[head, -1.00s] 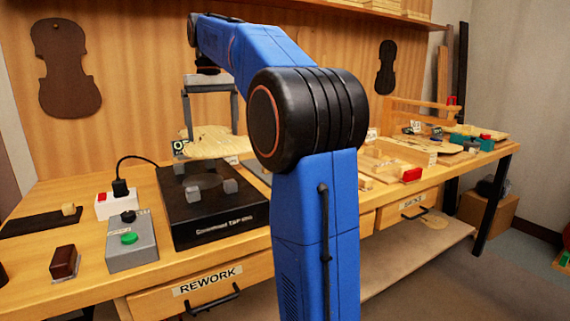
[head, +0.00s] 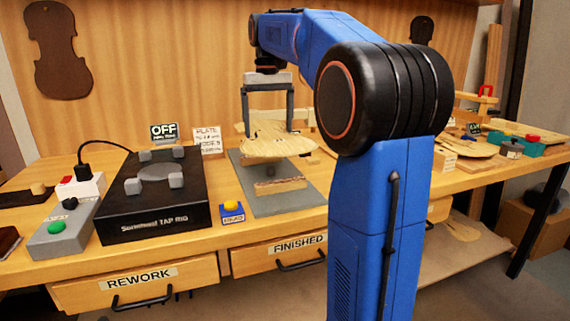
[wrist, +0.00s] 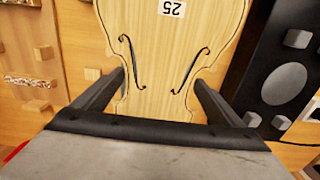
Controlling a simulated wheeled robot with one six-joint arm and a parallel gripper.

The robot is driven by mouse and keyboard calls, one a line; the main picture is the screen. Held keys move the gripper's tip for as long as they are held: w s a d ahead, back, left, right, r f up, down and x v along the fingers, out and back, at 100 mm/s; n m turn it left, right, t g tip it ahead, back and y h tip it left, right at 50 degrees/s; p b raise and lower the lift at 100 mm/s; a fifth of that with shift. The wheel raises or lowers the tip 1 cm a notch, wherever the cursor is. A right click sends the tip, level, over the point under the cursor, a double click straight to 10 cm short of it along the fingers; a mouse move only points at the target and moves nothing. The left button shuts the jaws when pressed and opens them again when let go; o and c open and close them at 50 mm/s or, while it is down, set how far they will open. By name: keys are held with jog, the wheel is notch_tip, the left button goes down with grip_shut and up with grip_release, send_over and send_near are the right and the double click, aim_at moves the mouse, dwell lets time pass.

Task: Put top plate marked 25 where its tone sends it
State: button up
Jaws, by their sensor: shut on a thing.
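The top plate marked 25 (wrist: 178,50) is pale wood with two f-holes, its number label showing near the top of the wrist view. My gripper (wrist: 160,95) is shut on it, with a dark finger at each side of its waist. In the head view my gripper (head: 268,130) holds the plate (head: 276,148) roughly level above a grey mat (head: 262,203). A wooden block (head: 280,185) lies on that mat below the plate. The drawers labelled REWORK (head: 140,285) and FINISHED (head: 290,255) are closed in the bench front.
The black tap rig (head: 152,208), with grey pads, stands left of the mat; its sign (head: 164,131) reads OFF. A small card (head: 208,141) about plate and mode stands behind.

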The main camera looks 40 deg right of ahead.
aim_at(270, 130)
notch_tip(270, 130, down, 5)
jog(key=shift+s+d, duration=0.1)
jog(key=shift+d, duration=0.05)
jog(key=shift+f, duration=2.45)
jog(key=o, duration=0.8)
jog(key=shift+f, duration=0.1)
notch_tip(270, 130, up, 12)
jog(key=shift+r, duration=0.15)
